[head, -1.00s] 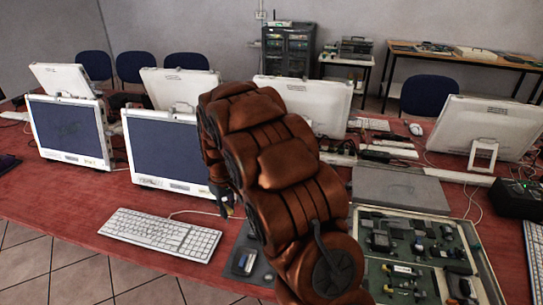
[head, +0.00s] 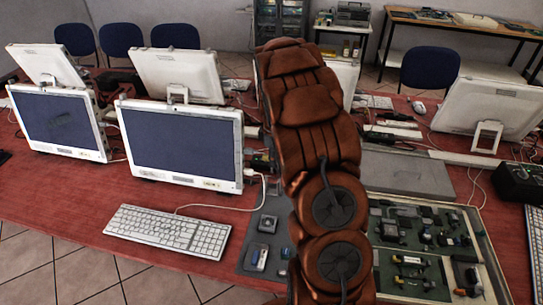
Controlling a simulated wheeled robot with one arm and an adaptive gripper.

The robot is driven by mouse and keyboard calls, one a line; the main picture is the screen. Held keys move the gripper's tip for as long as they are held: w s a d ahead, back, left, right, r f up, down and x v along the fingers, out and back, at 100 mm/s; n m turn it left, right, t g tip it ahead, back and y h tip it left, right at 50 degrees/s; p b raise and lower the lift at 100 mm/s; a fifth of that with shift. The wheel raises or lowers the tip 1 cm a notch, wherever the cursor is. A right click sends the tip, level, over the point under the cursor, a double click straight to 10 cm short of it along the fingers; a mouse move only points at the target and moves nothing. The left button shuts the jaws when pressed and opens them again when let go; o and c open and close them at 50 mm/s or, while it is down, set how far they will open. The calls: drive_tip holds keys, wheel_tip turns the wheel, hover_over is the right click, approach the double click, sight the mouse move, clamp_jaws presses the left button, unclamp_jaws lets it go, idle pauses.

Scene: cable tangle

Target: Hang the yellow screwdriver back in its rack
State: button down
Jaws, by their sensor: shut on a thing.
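I cannot make out the yellow screwdriver in the head view. My own brown arm rises through the middle of the picture and covers part of the table behind it. My gripper does not show; it is hidden behind the arm or out of the frame. I cannot identify the screwdriver's rack either.
A shallow case (head: 484,245) of small parts, some with yellow marks, lies right of my arm. A grey mat (head: 250,233) with small items lies left of it, beside a white keyboard (head: 167,231). Monitors (head: 181,147) stand behind. Red table (head: 75,205) is bare front left.

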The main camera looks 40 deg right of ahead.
drive_tip(key=shift+f, duration=3.95)
drive_tip(key=shift+b, duration=0.65)
drive_tip(key=shift+f+b, duration=0.5)
drive_tip(key=shift+f, duration=0.1)
drive_tip(key=c, duration=1.1)
unclamp_jaws()
